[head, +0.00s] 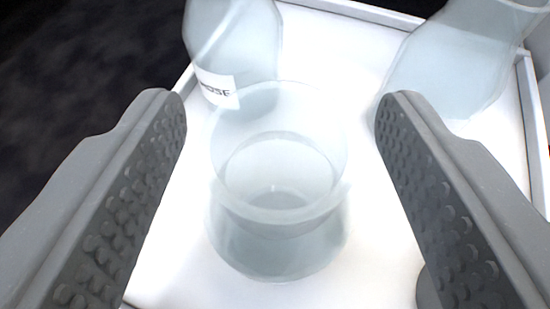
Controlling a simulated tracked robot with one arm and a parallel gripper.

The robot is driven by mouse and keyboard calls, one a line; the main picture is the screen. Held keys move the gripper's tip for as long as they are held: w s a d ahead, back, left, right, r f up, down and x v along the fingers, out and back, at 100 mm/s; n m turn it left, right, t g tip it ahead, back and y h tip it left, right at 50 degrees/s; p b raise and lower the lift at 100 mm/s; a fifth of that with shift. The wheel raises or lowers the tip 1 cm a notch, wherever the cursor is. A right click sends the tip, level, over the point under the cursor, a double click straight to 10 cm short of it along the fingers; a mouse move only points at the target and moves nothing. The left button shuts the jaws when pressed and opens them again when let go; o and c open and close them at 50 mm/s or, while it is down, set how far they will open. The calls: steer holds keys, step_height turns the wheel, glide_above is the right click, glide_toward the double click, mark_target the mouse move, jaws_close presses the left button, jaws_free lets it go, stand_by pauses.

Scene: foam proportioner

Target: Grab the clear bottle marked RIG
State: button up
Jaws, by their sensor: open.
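A clear bottle (275,245) stands on a white tray (524,85), between the fingers of my gripper (282,103) in the picture. I look down over its wide mouth, and no label shows on the side I see. A second clear bottle (235,45) at the top left has a white label that seems to read HOSE. A third clear bottle (450,60) at the top right shows no label. The marking RIG is not visible on any bottle.
The tray has a low raised rim along its left, back and right sides. A dark floor lies beyond its left edge. A grey rounded thing (428,291) shows partly behind the right finger. Bare tray lies between the two back bottles.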

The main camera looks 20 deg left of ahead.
steer(key=shift+w+a, duration=0.1)
steer(key=shift+w, duration=0.15)
jaws_close()
